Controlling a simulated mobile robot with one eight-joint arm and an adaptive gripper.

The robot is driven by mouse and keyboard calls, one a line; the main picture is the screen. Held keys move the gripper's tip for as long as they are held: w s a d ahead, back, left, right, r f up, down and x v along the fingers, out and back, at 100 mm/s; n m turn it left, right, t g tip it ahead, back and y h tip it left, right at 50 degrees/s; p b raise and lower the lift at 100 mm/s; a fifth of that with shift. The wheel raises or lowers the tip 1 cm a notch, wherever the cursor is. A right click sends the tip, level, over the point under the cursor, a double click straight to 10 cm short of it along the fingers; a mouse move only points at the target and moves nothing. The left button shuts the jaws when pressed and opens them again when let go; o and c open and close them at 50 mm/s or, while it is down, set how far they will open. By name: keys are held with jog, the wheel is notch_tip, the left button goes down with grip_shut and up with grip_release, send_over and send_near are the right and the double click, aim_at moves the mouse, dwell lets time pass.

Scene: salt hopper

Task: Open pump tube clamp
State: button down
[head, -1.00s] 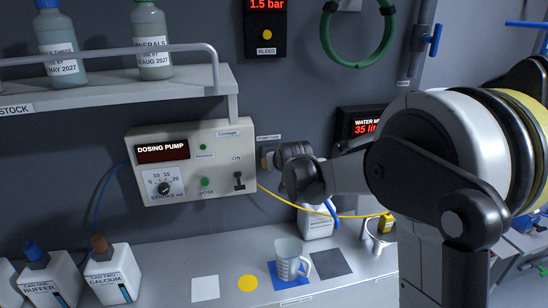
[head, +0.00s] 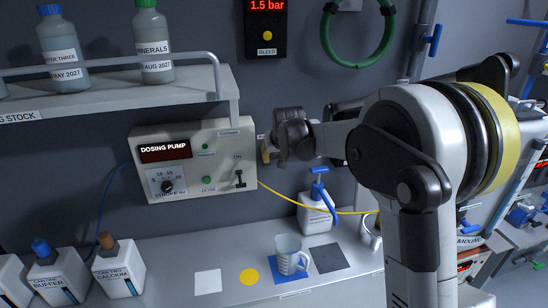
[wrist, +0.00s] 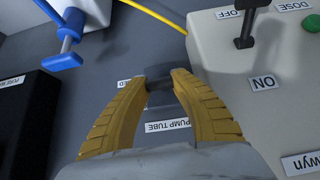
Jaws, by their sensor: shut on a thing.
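My gripper (head: 264,150) is at the wall just right of the dosing pump box (head: 190,190). In the wrist view its yellow fingers (wrist: 160,88) are closed on a small dark grey piece, which I take to be the pump tube clamp (wrist: 160,74). Only part of this piece shows between and beyond the fingertips. A PUMP TUBE label (wrist: 167,125) shows upside down between the fingers. A second label (wrist: 125,83) beside the clamp is mostly covered by the left finger. In the head view the clamp is hidden by my gripper.
A yellow tube (head: 290,199) runs right from the pump box. A toggle switch (head: 239,178) is close to my gripper. A white jug with a blue pump top (head: 318,190) stands below. A measuring cup (head: 288,256) is on the bench, and a shelf with bottles (head: 120,100) is at upper left.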

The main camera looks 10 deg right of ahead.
jog(key=c, duration=1.1)
grip_release()
jog(key=shift+o, duration=0.2)
jog(key=shift+r, duration=0.1)
jog(key=v, duration=1.1)
jog(key=shift+s+r, duration=0.3)
jog(key=shift+s, duration=0.1)
jog(key=s+f+b, duration=0.8)
jog(key=s+f, duration=0.5)
jog(key=s, duration=0.4)
jog(key=s+f+b, duration=0.9)
jog(key=s+f, duration=0.3)
jog(key=s, duration=0.5)
jog(key=shift+s+f+g, duration=0.3)
jog(key=shift+s+f, duration=0.05)
